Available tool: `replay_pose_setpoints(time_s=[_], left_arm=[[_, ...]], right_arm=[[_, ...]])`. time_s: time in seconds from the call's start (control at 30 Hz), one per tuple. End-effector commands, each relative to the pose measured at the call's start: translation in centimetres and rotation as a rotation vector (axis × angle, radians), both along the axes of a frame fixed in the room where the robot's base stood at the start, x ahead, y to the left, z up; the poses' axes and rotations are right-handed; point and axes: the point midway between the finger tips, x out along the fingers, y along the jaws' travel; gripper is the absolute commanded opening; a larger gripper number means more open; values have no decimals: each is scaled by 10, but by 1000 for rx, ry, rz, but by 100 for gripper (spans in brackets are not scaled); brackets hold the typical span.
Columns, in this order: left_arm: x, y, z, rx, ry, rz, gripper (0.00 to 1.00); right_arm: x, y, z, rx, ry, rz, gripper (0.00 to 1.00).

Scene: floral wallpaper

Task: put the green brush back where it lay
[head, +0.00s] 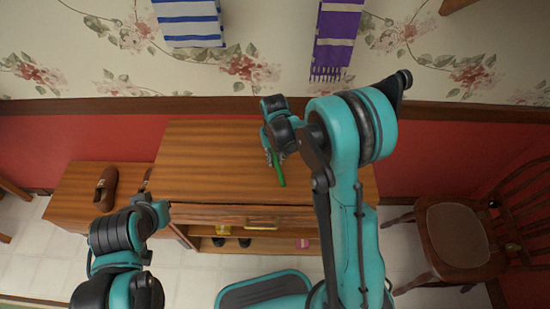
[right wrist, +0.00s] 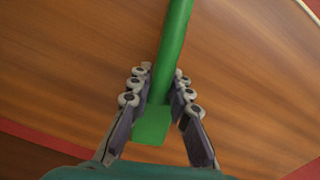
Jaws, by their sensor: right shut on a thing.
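The green brush (head: 279,173) is in my right gripper (head: 274,158) over the right part of the wooden cabinet top (head: 205,160). In the right wrist view the green brush (right wrist: 171,60) runs between the two fingers of the right gripper (right wrist: 161,90), which are shut on it. Wood grain fills the background there; whether the brush touches the top I cannot tell. My left gripper (head: 155,210) is at the lower left, in front of the cabinet and near the low bench; its fingers are too small to read.
A brown shoe (head: 106,188) stands on the low wooden bench (head: 75,190) at left. Dark shoes and a pink item (head: 302,243) lie on the shelf below the cabinet top. A wooden chair (head: 455,235) stands at right. Striped towels hang on the wall. The cabinet top's left part is clear.

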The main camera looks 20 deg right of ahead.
Motion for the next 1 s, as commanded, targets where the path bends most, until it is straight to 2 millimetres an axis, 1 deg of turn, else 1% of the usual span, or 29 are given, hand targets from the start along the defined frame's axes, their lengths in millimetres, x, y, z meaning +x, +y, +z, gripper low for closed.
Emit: replay_pose_setpoints(time_s=[0.07,0.1,0.13,0.17,0.47,0.57,0.67,0.9,1.0], left_arm=[[0,0,-2,0,0,0,0],[0,0,-1,0,0,0,0],[0,0,-1,0,0,0,0],[0,0,-1,0,0,0,0],[0,0,-1,0,0,0,0],[0,0,-1,0,0,0,0],[0,0,-1,0,0,0,0],[0,0,-1,0,0,0,0],[0,0,-1,0,0,0,0]], right_arm=[[0,0,-2,0,0,0,0],[0,0,-2,0,0,0,29],[0,0,-1,0,0,0,37],[0,0,-1,0,0,0,43],[0,0,0,0,0,0,43],[0,0,6,0,0,0,43],[0,0,22,0,0,0,43],[0,1,75,0,0,0,43],[1,1,93,0,0,0,43]])
